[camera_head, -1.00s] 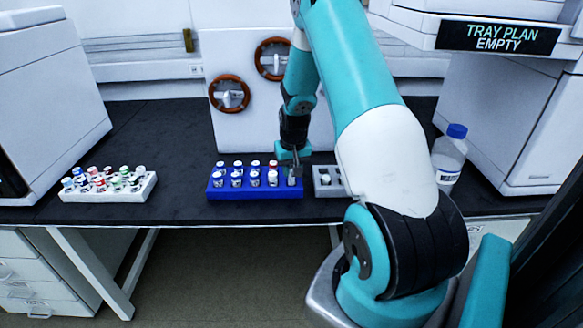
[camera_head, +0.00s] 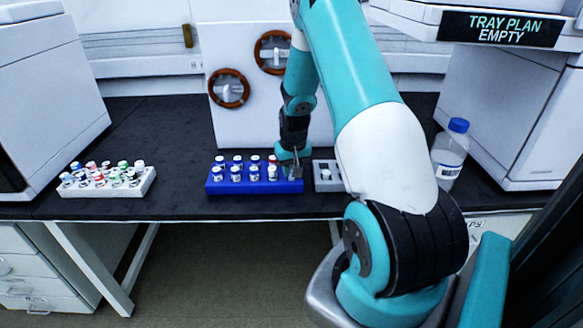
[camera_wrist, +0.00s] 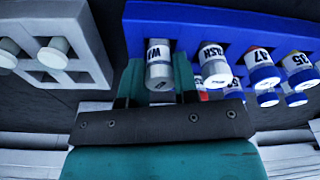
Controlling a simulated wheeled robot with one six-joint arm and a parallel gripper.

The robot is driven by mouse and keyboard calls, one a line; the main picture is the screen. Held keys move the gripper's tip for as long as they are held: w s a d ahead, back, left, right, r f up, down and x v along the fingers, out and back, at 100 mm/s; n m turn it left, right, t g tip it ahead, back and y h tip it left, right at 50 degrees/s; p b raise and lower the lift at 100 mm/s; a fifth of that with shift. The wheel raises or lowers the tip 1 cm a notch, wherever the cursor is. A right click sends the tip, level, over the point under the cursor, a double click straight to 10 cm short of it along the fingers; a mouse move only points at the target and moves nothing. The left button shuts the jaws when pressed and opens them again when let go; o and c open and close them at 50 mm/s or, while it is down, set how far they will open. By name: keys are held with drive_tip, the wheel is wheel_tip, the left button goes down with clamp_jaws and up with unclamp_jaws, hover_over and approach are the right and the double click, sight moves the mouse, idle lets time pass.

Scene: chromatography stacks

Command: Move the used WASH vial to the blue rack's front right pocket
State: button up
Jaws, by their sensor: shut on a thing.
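The blue rack (camera_head: 255,187) stands on the bench, holding several white-capped vials in two rows. My gripper (camera_head: 293,168) is over its right end, at the front row, pointing down. In the wrist view my gripper (camera_wrist: 158,82) is shut on a vial labelled "WA…" (camera_wrist: 158,55), its lettering partly cut off. This vial is at the rack's end pocket; I cannot tell whether it is fully seated. Beside it stands another WASH vial (camera_wrist: 212,62), close to one finger. In the head view the held vial is mostly hidden by the fingers.
A grey rack (camera_head: 320,187) with a few vials stands just right of the blue rack and shows in the wrist view (camera_wrist: 85,45). A white rack (camera_head: 110,188) of vials is at the left. A blue-capped bottle (camera_head: 449,158) stands right, beyond my arm.

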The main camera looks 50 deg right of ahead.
drive_tip(key=o, duration=1.4)
drive_tip(key=shift+c, duration=0.2)
drive_tip(key=shift+r+p, duration=2.8)
drive_tip(key=shift+r, duration=0.75)
